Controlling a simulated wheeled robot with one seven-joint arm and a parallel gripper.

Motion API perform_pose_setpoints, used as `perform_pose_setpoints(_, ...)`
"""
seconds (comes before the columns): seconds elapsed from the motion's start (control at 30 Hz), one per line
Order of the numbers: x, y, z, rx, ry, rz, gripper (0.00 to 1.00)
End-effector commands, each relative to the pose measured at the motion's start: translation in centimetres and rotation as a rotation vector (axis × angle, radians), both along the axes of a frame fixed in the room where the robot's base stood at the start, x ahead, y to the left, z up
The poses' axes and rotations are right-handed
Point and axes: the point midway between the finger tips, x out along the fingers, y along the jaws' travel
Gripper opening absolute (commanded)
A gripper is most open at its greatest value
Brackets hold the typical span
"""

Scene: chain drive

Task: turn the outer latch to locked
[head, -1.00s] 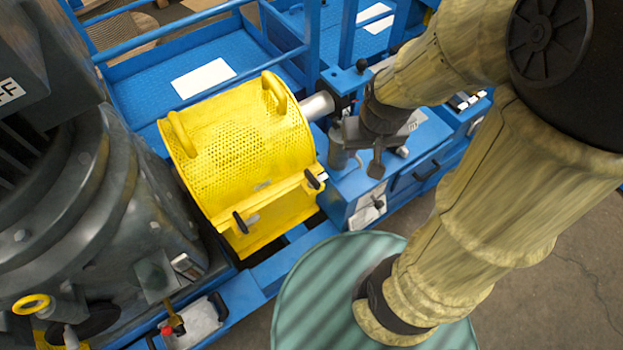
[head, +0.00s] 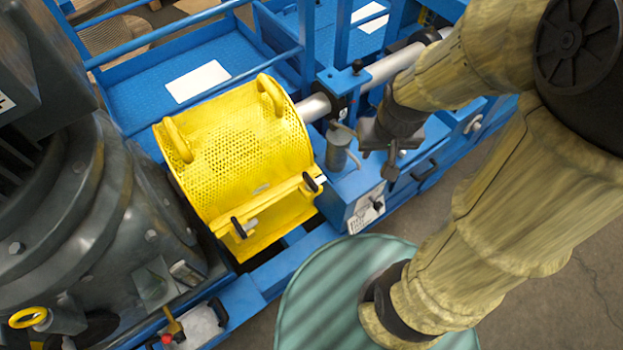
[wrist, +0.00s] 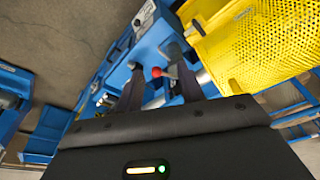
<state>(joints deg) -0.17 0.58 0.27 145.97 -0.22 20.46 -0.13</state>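The yellow perforated guard (head: 235,145) stands left of centre in the head view. Two black latch handles sit along its front edge: one at the near left (head: 238,227), one at the right end (head: 311,182). I cannot tell which is the outer one, nor read either lock state. My gripper (head: 391,172) is right of the guard, above the blue cabinet, apart from both latches. In the wrist view my gripper's (wrist: 158,82) two dark fingers are spread with nothing held.
A grey cylinder (head: 338,148) and the blue cabinet (head: 350,195) stand between gripper and guard. A red knob (wrist: 156,72) shows beyond the fingers. A large grey motor (head: 90,210) fills the left. Blue rails (head: 190,28) run behind. Floor (head: 560,300) is open at lower right.

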Motion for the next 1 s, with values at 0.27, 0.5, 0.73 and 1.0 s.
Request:
perform_pose_setpoints(0.27, 5.6, 4.4, -6.6, -0.036, 0.091, 0.231, 0.38)
perform_pose_setpoints(0.5, 10.9, 11.1, -14.2, -0.061, 0.19, 0.494, 0.38)
perform_pose_setpoints(0.73, 12.3, 13.6, -16.2, -0.067, 0.22, 0.582, 0.38)
perform_pose_setpoints(1.0, 12.2, 13.6, -16.0, -0.067, 0.22, 0.58, 0.38)
